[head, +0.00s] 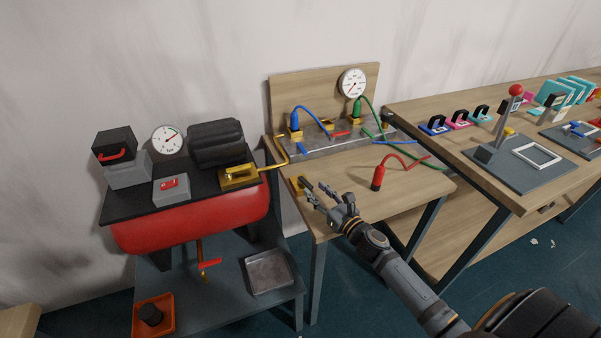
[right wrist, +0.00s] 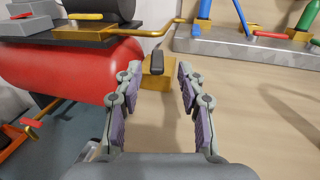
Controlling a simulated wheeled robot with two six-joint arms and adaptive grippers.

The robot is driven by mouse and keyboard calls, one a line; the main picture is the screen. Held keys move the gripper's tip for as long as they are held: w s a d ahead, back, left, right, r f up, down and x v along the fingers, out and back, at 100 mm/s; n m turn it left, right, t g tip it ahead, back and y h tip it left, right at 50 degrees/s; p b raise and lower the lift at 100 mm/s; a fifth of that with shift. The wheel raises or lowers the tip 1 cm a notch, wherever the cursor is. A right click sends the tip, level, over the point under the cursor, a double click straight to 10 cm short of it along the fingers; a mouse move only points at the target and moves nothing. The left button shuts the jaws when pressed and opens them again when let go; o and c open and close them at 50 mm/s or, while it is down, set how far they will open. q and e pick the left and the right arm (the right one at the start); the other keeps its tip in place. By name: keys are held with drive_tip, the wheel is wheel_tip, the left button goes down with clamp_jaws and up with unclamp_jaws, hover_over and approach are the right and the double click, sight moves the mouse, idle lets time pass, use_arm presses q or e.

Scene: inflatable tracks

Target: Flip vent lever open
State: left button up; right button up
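A small brass block (head: 296,187) sits at the left edge of the wooden table. In the right wrist view the brass block (right wrist: 158,81) carries a short black lever (right wrist: 157,63), which looks like the vent lever and stands up from it. My right gripper (head: 316,192) comes in from the lower right, just beside the block. In the right wrist view my right gripper (right wrist: 158,85) is open, with the lever between and slightly beyond its fingertips. No contact shows. My left gripper is not in view.
A red tank (head: 190,222) with a dark top stands left of the table. A panel with a gauge (head: 353,83) and coloured hoses is behind. A red plug (head: 378,178) stands on the table. A second bench (head: 480,160) is at right. The table's front is clear.

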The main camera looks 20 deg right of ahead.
sight(300, 177)
drive_tip(key=w, duration=0.1)
drive_tip(key=w+p, duration=0.1)
drive_tip(key=w+a+r+p, duration=0.1)
drive_tip(key=shift+w, duration=0.25)
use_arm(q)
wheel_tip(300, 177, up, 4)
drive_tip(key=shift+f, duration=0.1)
use_arm(e)
drive_tip(key=w, duration=0.3)
drive_tip(key=w+a+f, duration=0.1)
drive_tip(key=w, duration=0.1)
drive_tip(key=shift+w, duration=0.1)
drive_tip(key=shift+c, duration=0.4)
clamp_jaws()
